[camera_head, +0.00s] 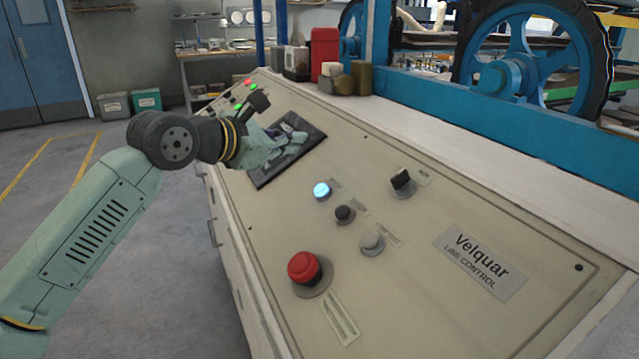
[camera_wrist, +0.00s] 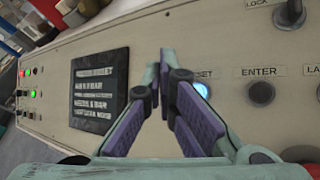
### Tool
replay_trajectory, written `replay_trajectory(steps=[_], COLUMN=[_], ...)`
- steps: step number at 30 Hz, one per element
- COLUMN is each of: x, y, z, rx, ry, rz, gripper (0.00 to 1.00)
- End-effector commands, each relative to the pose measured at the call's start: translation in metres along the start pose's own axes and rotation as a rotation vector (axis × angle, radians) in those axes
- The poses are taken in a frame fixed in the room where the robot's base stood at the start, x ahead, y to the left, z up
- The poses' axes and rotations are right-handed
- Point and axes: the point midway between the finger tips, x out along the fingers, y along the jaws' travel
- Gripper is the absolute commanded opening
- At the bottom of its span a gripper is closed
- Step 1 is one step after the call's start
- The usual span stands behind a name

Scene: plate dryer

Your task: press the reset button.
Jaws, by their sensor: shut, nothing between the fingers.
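The reset button (camera_head: 321,191) is a small round button glowing blue-white on the sloped control panel (camera_head: 440,210). It also shows in the wrist view (camera_wrist: 202,90), just right of my right finger, under a label partly covered so that only "SET" reads. My gripper (camera_head: 300,136) is over the dark screen in the head view, to the upper left of the button. In the wrist view its purple-padded fingers (camera_wrist: 165,60) come together at the tips, with nothing between them. The fingers appear apart from the button; the exact gap cannot be told.
A dark screen (camera_wrist: 100,92) lies left of the button. The ENTER button (camera_wrist: 261,92), a grey button (camera_head: 372,243), a black selector knob (camera_head: 402,180) and a red mushroom button (camera_head: 304,267) are close by. Containers (camera_head: 325,50) stand on the panel's back ledge.

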Motion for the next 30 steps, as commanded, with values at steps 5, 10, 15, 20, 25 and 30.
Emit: replay_trajectory(steps=[5,10,15,20,25,30], x=[0.0,0.001,0.007,0.021,0.038,0.053], y=[0.001,0.0,-0.005,-0.016,-0.028,-0.04], z=[-0.003,-0.003,-0.007,-0.019,-0.031,-0.043], rx=[0.003,0.002,0.003,0.002,0.002,0.003], ry=[0.01,0.008,0.006,0.006,0.006,0.005], rz=[0.001,0.001,0.0,-0.002,-0.001,0.0], gripper=[0.0,0.0,0.0,0.0,0.0,0.0])
